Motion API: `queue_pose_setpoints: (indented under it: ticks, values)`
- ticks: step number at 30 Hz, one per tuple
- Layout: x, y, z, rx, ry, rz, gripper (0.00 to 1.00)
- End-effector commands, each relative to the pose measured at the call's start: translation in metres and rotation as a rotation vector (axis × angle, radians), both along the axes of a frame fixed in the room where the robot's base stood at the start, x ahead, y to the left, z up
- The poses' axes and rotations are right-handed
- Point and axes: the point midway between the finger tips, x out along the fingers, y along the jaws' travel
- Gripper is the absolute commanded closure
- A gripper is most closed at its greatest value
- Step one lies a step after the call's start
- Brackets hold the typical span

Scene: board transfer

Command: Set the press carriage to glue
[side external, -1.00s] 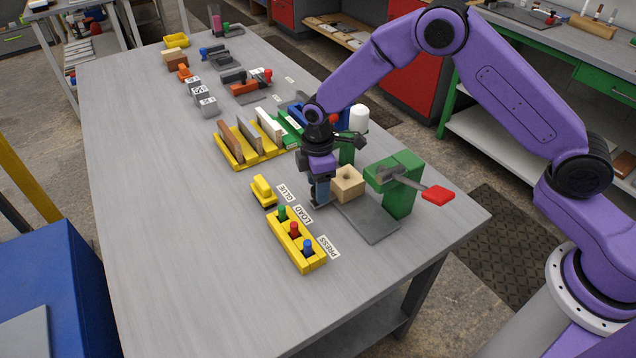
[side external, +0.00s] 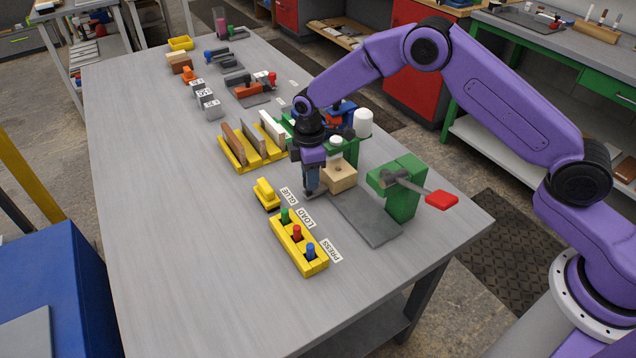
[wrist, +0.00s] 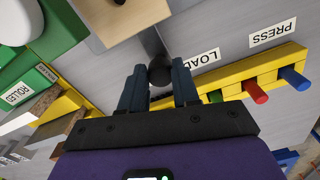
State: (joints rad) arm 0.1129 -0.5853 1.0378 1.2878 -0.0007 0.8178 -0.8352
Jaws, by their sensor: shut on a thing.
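The press carriage carries a pale wooden block (side external: 339,176) with a hole in its top, at the far end of the grey track (side external: 365,220). The block's corner also shows in the wrist view (wrist: 115,18). My gripper (side external: 311,192) is shut on the carriage's dark knob (wrist: 160,74), on the block's near-left side. The labels GLUE (side external: 289,197), LOAD (side external: 305,217) and PRESS (side external: 331,250) run along the track. The carriage stands level with about GLUE; its exact seating is hidden. A white-topped glue post (side external: 336,143) rises just behind the block.
The green press (side external: 402,187) with its red-tipped lever (side external: 441,201) stands at the near end. A yellow peg holder (side external: 299,245) and a yellow piece (side external: 265,194) lie left of the labels. A yellow board rack (side external: 238,163) is behind my gripper.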

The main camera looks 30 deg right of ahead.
Motion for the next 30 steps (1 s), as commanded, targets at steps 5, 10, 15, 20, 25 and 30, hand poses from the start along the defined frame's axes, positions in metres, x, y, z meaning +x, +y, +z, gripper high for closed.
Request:
queue_pose_setpoints:
  ticks: [5,10,15,20,25,30]
  values:
    - [0.024,0.002,0.0,0.003,-0.005,0.001,1.0]
    - [0.037,0.001,0.0,0.003,-0.003,0.001,1.0]
    - [0.041,0.001,0.001,0.004,-0.006,0.002,1.0]
    - [0.042,0.0,0.001,0.005,-0.011,0.001,1.0]
    - [0.042,0.0,0.001,0.005,-0.012,0.0,0.44]
    - [0.041,0.0,0.001,0.003,-0.007,0.0,0.44]
